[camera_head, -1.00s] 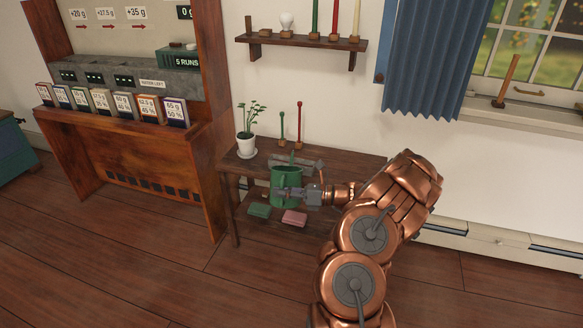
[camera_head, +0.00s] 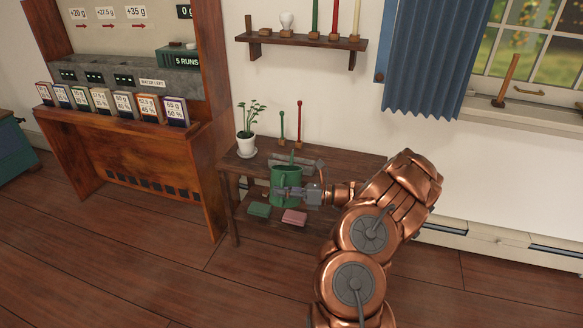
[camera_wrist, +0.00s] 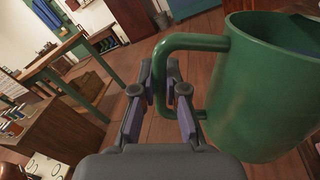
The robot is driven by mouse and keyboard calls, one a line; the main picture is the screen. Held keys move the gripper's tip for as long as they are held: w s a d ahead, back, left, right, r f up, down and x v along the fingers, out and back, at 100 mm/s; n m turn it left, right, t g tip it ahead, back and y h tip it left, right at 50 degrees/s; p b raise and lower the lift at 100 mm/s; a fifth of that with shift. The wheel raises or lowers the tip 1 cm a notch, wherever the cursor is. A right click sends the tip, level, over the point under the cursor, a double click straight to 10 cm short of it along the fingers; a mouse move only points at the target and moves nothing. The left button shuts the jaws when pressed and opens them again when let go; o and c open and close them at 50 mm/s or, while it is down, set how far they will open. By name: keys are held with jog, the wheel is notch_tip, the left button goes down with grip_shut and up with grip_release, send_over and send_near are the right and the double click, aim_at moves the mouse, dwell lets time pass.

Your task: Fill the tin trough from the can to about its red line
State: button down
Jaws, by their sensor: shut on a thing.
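The green can (camera_head: 285,186) is in front of the small wooden table in the head view, and it fills the right side of the wrist view (camera_wrist: 262,95). My gripper (camera_head: 293,193) is shut on the can's handle; in the wrist view its two fingers (camera_wrist: 160,100) stand either side of the handle. The can looks close to upright in the head view. A grey metal trough (camera_head: 305,164) lies on the table behind the can, partly hidden by it. Its red line and any water in it cannot be made out.
A potted plant (camera_head: 246,143) stands at the table's left end. A green stick (camera_head: 282,126) and a red stick (camera_head: 299,122) stand at the back. Green (camera_head: 259,210) and pink (camera_head: 294,217) blocks lie on the lower shelf. A wooden cabinet (camera_head: 150,165) stands left.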

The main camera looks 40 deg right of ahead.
aim_at(282, 181)
jog(key=shift+m, duration=0.8)
jog(key=shift+w+d+r+p, duration=0.1)
jog(key=shift+r+p, duration=0.55)
jog(key=shift+p, duration=0.45)
jog(key=shift+w+d+r+p, duration=0.15)
jog(key=shift+r+p, duration=0.55)
jog(key=shift+p, duration=0.4)
jog(key=shift+w+d+r+p, duration=0.1)
jog(key=shift+r+p, duration=0.55)
jog(key=shift+p, duration=0.45)
dwell(3.3)
